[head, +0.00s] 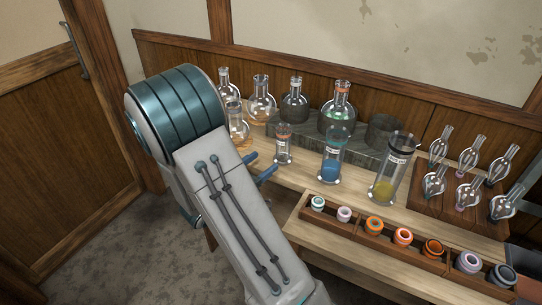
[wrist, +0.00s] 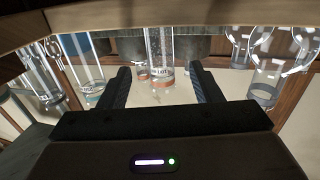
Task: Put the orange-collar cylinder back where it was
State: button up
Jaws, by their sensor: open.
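The orange-collar cylinder (head: 284,145) is a small clear glass cylinder with an orange band near its top. It stands upright on the wooden table, in front of the grey ledge. My gripper (head: 259,166) is open and empty, just left of and nearer than the cylinder in the head view. In the wrist view, which looks upside down, the cylinder (wrist: 160,52) appears between the two spread fingers of my gripper (wrist: 162,84), apart from them. I cannot tell how far beyond the fingertips it stands.
A blue-liquid cylinder (head: 331,162) and a taller yellow-liquid cylinder (head: 390,170) stand to the right. The grey ledge (head: 365,147) bears more glassware behind. A divided wooden tray (head: 336,219) of coloured rings lies in front.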

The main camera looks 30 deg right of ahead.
jog(key=w+a+n+t+y, duration=0.45)
jog(key=w+a+y, duration=0.25)
jog(key=y, duration=0.3)
jog(key=s+a+r+n+y, duration=0.3)
jog(key=s+a+n+y, duration=0.1)
jog(key=a+y, duration=0.35)
jog(key=s+r+n+g, duration=0.2)
jog(key=s+n+g, duration=0.4)
jog(key=s, duration=1.4)
jog(key=shift+s+d+g, duration=0.2)
jog(key=shift+d+g, duration=0.05)
jog(key=shift+g, duration=0.8)
